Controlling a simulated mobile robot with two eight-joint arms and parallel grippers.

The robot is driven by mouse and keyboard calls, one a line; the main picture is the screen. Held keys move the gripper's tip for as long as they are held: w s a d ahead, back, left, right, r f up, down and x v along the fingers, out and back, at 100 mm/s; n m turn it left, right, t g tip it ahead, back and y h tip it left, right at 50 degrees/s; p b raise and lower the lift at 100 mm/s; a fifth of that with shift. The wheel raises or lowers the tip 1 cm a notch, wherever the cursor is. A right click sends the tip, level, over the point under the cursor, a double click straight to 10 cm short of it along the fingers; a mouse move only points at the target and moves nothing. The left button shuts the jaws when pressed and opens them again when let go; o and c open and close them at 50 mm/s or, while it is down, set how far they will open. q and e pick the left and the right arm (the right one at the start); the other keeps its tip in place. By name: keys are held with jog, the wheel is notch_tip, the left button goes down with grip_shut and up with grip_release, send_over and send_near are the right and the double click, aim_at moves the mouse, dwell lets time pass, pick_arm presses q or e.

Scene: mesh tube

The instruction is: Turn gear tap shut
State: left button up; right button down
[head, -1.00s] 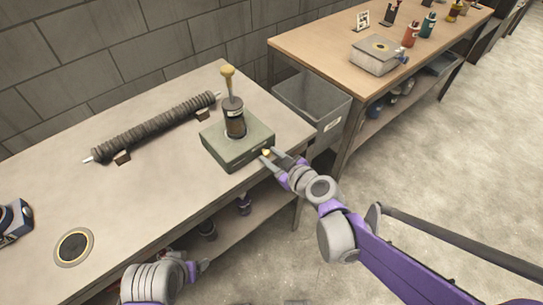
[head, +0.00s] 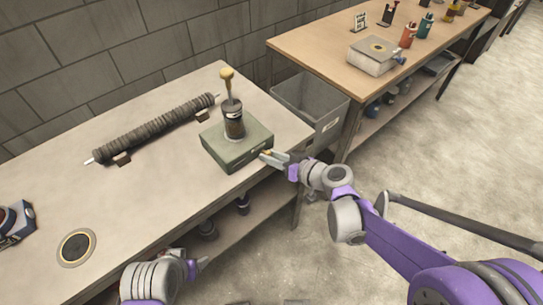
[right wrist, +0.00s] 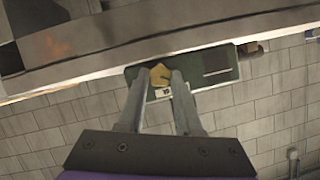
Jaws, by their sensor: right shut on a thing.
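The yellow gear tap (right wrist: 160,75) sits on the front face of a grey-green box (head: 230,158) and shows between the fingertips in the right wrist view. My right gripper (head: 267,156) is shut on the tap at the box's right front side. In the head view the fingers hide most of the tap. A dark cylinder (head: 233,124) with a yellow-knobbed handle stands upright on the box. My left gripper (head: 200,264) is low at the bottom, in front of the bench, away from the box; its fingers are too small to judge.
The box stands near the right end of the grey bench (head: 150,200). A dark ribbed tube (head: 155,130) lies on supports behind it. A grey bin (head: 312,100) stands between this bench and a wooden table (head: 330,60). The floor at right is clear.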

dwell(0.3)
jog(key=c, duration=0.6)
grip_release()
jog(key=p+v, duration=0.1)
jog(key=v, duration=0.9)
jog(key=shift+s+d+r+p, duration=0.1)
jog(key=shift+s+d+p, duration=0.15)
jog(key=shift+d+p, duration=0.1)
